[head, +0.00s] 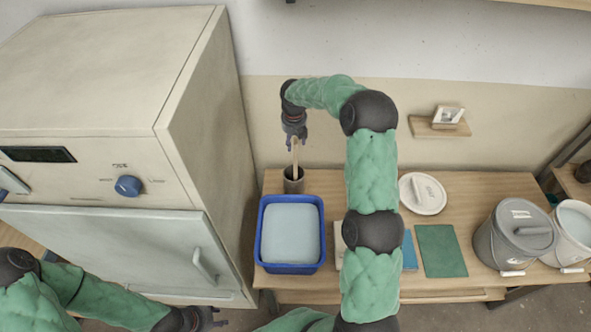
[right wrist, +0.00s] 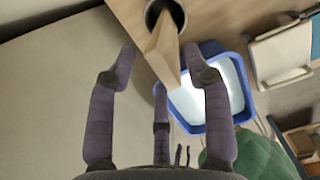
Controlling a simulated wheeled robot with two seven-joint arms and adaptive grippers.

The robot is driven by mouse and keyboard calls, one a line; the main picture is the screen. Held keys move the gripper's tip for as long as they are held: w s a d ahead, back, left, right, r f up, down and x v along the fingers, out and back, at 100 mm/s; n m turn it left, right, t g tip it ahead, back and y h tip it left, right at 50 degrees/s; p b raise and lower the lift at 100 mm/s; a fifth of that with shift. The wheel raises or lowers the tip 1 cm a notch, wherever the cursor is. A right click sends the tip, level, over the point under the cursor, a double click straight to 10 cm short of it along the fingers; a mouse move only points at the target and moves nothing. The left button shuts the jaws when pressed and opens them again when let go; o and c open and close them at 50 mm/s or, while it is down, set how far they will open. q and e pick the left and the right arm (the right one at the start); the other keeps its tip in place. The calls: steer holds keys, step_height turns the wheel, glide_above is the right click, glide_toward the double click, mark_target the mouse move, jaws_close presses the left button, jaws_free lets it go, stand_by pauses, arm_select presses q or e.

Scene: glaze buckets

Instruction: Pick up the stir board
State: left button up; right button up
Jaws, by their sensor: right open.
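The stir board (head: 296,160) is a narrow, pale wooden strip standing in a dark grey cup (head: 293,181) on the table, behind the blue tub. My right gripper (head: 295,143) is above the cup, pointing down, at the upper end of the board. In the right wrist view its fingers (right wrist: 158,68) are spread open, with the stir board (right wrist: 163,55) reaching in between them; I see no finger closed on it. The cup's opening (right wrist: 166,12) shows at the top there. My left gripper (head: 207,319) is low at the left, before the oven; its finger opening is unclear.
A blue tub (head: 263,238) with pale glaze stands just in front of the cup. The large kiln-like oven (head: 212,150) rises close on the left. A white plate (head: 432,205), a green board (head: 441,252), a lidded grey bucket (head: 489,246) and a white bucket (head: 570,250) are to the right.

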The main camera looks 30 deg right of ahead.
steer(key=f, duration=0.4)
steer(key=shift+w+d+f+b, duration=0.2)
steer(key=shift+w+f+b, duration=0.1)
steer(key=shift+f, duration=0.05)
jaws_close()
steer(key=shift+r, duration=0.1)
